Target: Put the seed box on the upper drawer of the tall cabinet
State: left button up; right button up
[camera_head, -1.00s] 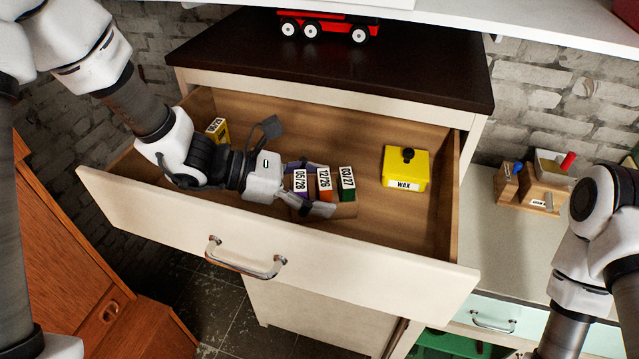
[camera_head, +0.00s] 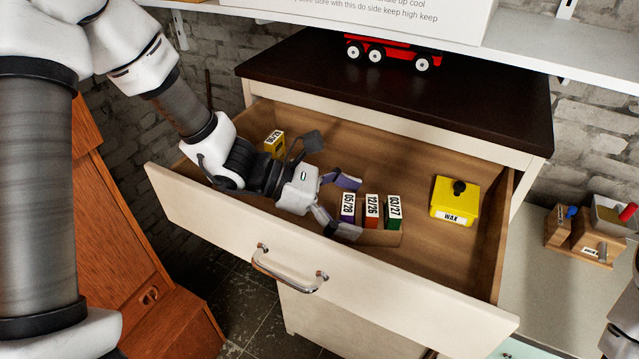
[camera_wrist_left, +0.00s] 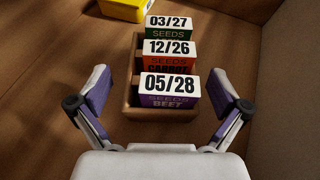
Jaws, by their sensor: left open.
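The seed box (camera_head: 385,239) is a small wooden tray holding purple, orange and green seed packets in a row. It rests on the floor of the open upper drawer (camera_head: 300,262), near the drawer front. In the left wrist view the box (camera_wrist_left: 131,92) is straight ahead, with the purple 05/28 beet packet (camera_wrist_left: 170,90) nearest. My left gripper (camera_head: 350,208) reaches down into the drawer at the box's left end. Its fingers are spread wide, one on each side of the purple packet's end, apart from the box. My right gripper is out of view.
A yellow wax tin (camera_head: 455,205) stands to the box's right in the drawer. A yellow dated item (camera_head: 274,144) sits in the back left, behind my left wrist. The dark cabinet top (camera_head: 480,95) carries a red toy truck (camera_head: 395,52). A white shelf (camera_head: 540,55) overhangs it.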

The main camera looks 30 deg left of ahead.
pick_arm(q)
jog(key=shift+s+a+r+p, duration=0.15)
jog(key=shift+a+r+p, duration=0.25)
jog(key=shift+a+r, duration=0.1)
jog(key=shift+s+a+r+p, duration=0.15)
jog(key=shift+a+r+p, duration=0.2)
jog(key=shift+a+r, duration=0.15)
jog(key=v, duration=0.3)
jog(key=f+v, duration=0.1)
jog(key=v, duration=0.1)
jog(key=shift+s+a+r, duration=0.15)
jog(key=shift+s+a, duration=0.2)
jog(key=shift+a, duration=0.05)
jog(key=shift+s+a+r, duration=0.15)
jog(key=shift+a+r, duration=0.05)
jog(key=shift+a, duration=0.35)
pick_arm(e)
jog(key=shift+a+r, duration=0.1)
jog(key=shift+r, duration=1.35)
